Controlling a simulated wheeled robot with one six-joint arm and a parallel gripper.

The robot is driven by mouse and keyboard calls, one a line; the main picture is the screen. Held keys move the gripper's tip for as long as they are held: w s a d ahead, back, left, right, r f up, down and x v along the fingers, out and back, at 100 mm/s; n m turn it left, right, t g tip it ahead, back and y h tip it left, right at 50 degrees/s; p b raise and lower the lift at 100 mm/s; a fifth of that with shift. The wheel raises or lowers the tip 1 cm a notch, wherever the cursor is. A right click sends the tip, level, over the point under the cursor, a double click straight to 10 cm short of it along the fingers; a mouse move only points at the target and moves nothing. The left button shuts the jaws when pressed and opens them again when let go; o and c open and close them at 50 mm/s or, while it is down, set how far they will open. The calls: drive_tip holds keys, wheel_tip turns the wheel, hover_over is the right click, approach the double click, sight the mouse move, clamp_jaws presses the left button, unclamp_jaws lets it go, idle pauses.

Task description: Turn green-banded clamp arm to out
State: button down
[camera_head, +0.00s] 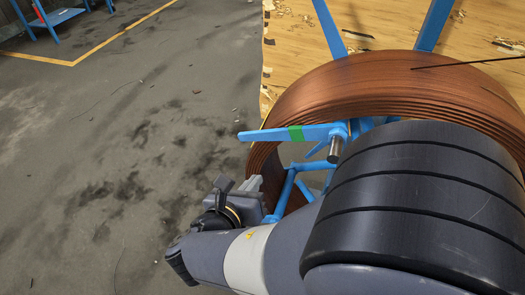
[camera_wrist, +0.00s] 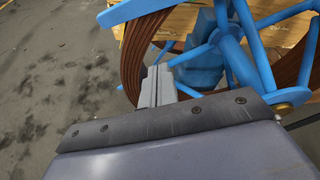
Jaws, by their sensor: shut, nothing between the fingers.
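The green-banded clamp arm is a flat blue bar (camera_head: 262,134) with a green band (camera_head: 295,133). In the head view it points left from a pivot near a grey pin (camera_head: 337,148), reaching past the left edge of the copper coil (camera_head: 330,90). My gripper (camera_head: 268,187) is below the bar, apart from it in the picture, near the blue frame tubes. In the wrist view my gripper (camera_wrist: 157,72) is shut and empty, with blue frame parts (camera_wrist: 205,62) and the coil (camera_wrist: 138,50) beyond it. I cannot make out the green band there.
Blue frame tubes (camera_head: 288,190) lie close to the right of my gripper. Wooden boards (camera_head: 385,25) lie behind the coil. My dark arm covers the lower right. Open concrete floor (camera_head: 110,150) is on the left, with a blue cart (camera_head: 55,15) far off.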

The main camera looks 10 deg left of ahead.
drive_tip(key=w, duration=0.6)
drive_tip(key=w+d, duration=0.1)
drive_tip(key=w, duration=0.2)
drive_tip(key=shift+w+f+b, duration=0.1)
drive_tip(key=shift+f+b, duration=0.1)
drive_tip(key=shift+b, duration=0.2)
drive_tip(key=shift+a+r, duration=0.25)
drive_tip(key=shift+r, duration=0.35)
drive_tip(key=shift+w+a+r+m+y+p, duration=0.1)
drive_tip(key=shift+a+r+m+y+p, duration=0.15)
drive_tip(key=shift+r, duration=0.35)
drive_tip(key=shift+a+r+m+y+p, duration=0.15)
drive_tip(key=shift+a+r+m, duration=0.15)
drive_tip(key=shift+r, duration=0.3)
wheel_tip(320, 180, up, 18)
drive_tip(key=m+t+y+b, duration=0.1)
drive_tip(key=m+y+b, duration=0.4)
drive_tip(key=m, duration=0.5)
hover_over(265, 138)
drive_tip(key=s+d, duration=0.3)
drive_tip(key=d, duration=0.1)
drive_tip(key=shift+d+r+m+t+y+b, duration=0.3)
drive_tip(key=shift+d+r+m, duration=0.25)
drive_tip(key=shift+d+r, duration=0.15)
